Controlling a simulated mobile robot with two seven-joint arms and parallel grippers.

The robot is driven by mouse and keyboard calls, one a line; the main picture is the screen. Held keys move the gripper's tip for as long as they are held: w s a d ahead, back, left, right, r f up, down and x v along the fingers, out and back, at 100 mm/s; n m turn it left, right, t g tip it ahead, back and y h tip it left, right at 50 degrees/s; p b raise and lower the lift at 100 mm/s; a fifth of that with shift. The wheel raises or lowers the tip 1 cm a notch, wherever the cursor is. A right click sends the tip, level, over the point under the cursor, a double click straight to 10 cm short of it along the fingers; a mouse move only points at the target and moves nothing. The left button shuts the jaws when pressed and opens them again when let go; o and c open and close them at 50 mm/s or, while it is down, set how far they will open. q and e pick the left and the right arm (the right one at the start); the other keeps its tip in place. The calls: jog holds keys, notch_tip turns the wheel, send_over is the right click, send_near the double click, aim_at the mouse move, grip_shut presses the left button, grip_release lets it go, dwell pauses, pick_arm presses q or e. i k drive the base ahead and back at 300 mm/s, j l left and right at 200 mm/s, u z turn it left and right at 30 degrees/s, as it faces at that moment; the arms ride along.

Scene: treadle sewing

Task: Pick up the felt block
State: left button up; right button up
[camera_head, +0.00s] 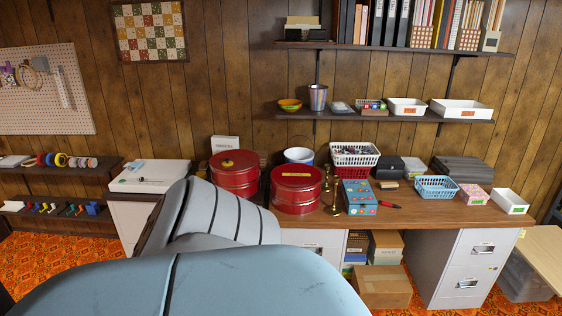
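I cannot pick out the felt block with certainty. A small tan block (388,185) lies on the wooden desk (405,217), in front of a dark case (389,167); its material is too small to tell. A large blue-grey link of my own arm fills the lower left and middle of the head view and hides part of the desk. Neither of my grippers shows.
Two red tins (297,189) (235,173) stand on the desk's left part. A blue patterned box (359,197), a blue basket (437,187), a pink box (475,197) and a white tray (509,201) line its front. A red pen (389,204) lies near the front edge.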

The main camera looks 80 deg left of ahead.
aim_at(203, 166)
jog(key=u, duration=3.15)
jog(key=z, duration=0.4)
jog(key=i+j+z, duration=0.75)
jog(key=j, duration=0.15)
jog(key=i+j, duration=0.15)
jog(key=j, duration=0.2)
jog(key=i+j+z, duration=0.1)
jog(key=j, duration=0.2)
jog(key=i+j, duration=0.2)
jog(key=j, duration=0.15)
jog(key=i+j+z, duration=0.1)
jog(key=j, duration=0.25)
jog(key=i+j, duration=0.15)
jog(key=j, duration=0.2)
jog(key=i+j, duration=0.15)
jog(key=j, duration=0.2)
jog(key=z, duration=0.05)
